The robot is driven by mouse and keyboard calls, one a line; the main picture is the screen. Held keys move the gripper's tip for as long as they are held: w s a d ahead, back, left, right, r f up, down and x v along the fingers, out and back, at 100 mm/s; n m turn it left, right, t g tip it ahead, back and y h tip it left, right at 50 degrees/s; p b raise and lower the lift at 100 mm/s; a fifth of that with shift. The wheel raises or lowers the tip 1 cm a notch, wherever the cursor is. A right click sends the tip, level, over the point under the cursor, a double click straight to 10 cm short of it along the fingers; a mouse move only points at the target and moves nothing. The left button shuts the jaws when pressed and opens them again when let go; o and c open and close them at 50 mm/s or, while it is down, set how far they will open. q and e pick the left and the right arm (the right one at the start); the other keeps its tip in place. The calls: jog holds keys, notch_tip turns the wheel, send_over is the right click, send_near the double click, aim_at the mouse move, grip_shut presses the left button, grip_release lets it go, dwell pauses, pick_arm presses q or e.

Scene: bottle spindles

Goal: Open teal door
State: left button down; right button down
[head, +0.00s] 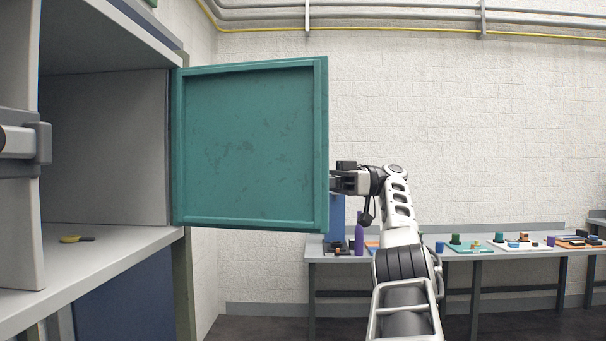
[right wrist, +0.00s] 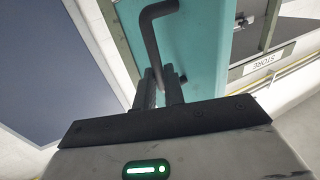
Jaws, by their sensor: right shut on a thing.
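The teal door (head: 250,145) stands wide open, joined at its left edge to the right side of the grey cabinet (head: 105,150). Its recessed, scuffed inner face is toward the head camera. In the right wrist view the door (right wrist: 205,50) shows its outer face with a bent dark handle (right wrist: 150,35). My right gripper (right wrist: 160,88) is shut on the handle. In the head view this gripper (head: 340,183) is at the door's free right edge, with its fingertips hidden behind the door. My left gripper is not recognisable in either view.
A small yellow and black object (head: 76,239) lies on the cabinet's lower shelf. A grey panel with a bar-like fitting (head: 44,143) stands at far left. Beyond the door, a long workbench (head: 470,256) holds trays, a purple bottle (head: 359,238) and several small blocks.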

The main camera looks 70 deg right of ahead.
jog(key=shift+w+f, duration=0.2)
jog(key=shift+f, duration=0.15)
